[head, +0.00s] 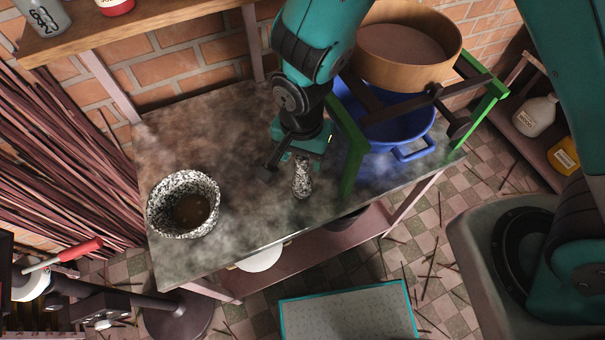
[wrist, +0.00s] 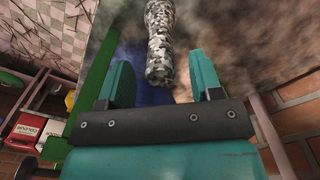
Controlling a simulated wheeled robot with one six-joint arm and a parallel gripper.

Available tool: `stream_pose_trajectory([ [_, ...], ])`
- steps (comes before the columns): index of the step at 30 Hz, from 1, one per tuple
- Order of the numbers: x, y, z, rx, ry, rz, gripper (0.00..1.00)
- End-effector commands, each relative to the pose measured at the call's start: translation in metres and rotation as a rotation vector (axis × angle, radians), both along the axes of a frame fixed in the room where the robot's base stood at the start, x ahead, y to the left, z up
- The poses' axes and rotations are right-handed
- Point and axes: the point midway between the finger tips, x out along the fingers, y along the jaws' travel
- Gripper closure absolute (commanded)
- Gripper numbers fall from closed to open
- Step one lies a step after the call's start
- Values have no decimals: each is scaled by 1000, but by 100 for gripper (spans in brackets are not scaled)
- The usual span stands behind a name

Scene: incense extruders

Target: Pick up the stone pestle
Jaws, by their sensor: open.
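The stone pestle (head: 302,178) has a speckled black-and-white surface and lies on the stone-topped table (head: 240,220), right of the speckled mortar (head: 184,203). My gripper (head: 290,162) is at the pestle's far end, pointing down at the table. In the wrist view the pestle (wrist: 160,45) runs from the top edge down to between the fingertips of my gripper (wrist: 163,80). The jaws are open, with a gap on both sides of the pestle. The head view partly hides the pestle's far end behind my gripper.
A green-legged stand (head: 352,150) rises close to the right of my gripper. It carries a wooden sieve (head: 408,65) above a blue basin (head: 412,134). A wooden shelf (head: 140,25) hangs at the back left. The table's middle, between mortar and pestle, is clear.

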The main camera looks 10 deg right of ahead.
Motion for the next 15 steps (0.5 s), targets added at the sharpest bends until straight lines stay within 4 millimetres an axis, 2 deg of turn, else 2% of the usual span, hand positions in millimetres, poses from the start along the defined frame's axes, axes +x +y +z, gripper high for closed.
stream_pose_trajectory([
  [5,0,0,-18,0,0,0,41],
  [12,0,0,-21,1,0,0,41],
  [13,0,0,-20,1,0,0,43],
  [15,0,0,-20,1,0,0,59],
])
